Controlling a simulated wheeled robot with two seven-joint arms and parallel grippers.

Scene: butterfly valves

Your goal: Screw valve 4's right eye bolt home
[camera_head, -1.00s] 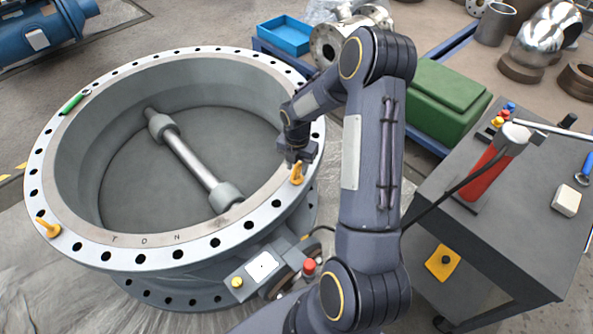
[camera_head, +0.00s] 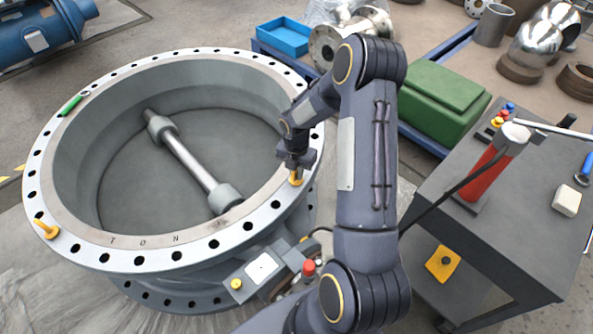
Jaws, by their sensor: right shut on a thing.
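Valve 4 (camera_head: 120,258) is a large grey butterfly valve lying flat, with a ring of bolt holes around its flange. Its right eye bolt (camera_head: 296,177) is yellow and stands on the right side of the flange. My right gripper (camera_head: 296,166) is over this eye bolt, pointing down and shut on its top; the fingers hide part of the eye. Whether the bolt's shoulder touches the flange cannot be told. A second yellow eye bolt (camera_head: 47,230) stands on the left side of the flange, apart from any gripper. My left gripper is not in view.
A green-handled tool (camera_head: 72,104) lies on the flange at the upper left. A dark cart (camera_head: 500,235) with a red tool stands at the right. A green case (camera_head: 440,100) lies behind.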

